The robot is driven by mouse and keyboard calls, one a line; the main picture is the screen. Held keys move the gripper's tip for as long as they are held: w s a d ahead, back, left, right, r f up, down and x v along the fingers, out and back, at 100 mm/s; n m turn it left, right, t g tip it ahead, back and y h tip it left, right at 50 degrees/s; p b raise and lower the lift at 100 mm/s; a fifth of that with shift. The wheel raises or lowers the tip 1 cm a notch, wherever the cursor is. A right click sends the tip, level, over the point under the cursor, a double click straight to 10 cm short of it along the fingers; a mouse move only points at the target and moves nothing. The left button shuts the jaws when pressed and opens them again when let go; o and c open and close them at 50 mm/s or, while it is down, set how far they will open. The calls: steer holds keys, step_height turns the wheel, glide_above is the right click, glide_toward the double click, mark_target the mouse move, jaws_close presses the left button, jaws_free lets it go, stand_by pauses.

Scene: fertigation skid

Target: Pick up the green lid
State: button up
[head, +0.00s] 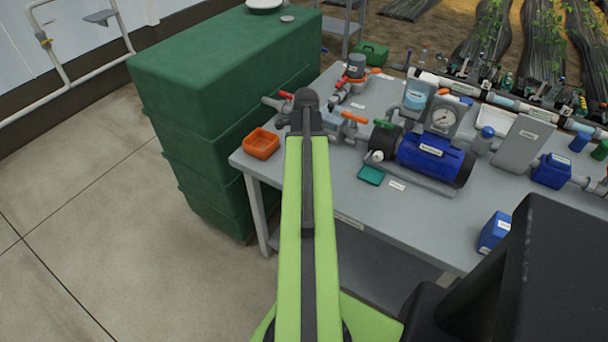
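No part that I can name for certain as the green lid shows. A small green cap-like piece (600,150) stands at the far right edge of the grey bench, beside a blue one. A shallow teal-green tray or lid-like piece (371,175) lies near the bench's front edge, left of a white label. My lime-green arm reaches up the middle of the head view, with its dark end in front of the bench's left part. My gripper's fingers do not show.
The grey bench (325,185) carries a blue pump (433,158), a gauge (443,118), pipes and valves. An orange tray (261,143) sits at its left corner. A large green tank (205,75) stands left. A green toolbox (370,53) is behind. The left floor is clear.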

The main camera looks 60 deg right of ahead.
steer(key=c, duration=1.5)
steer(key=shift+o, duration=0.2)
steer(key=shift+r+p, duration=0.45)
steer(key=shift+p, duration=0.25)
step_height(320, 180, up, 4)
steer(key=p, duration=0.3)
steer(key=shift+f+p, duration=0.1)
steer(key=shift+p, duration=0.3)
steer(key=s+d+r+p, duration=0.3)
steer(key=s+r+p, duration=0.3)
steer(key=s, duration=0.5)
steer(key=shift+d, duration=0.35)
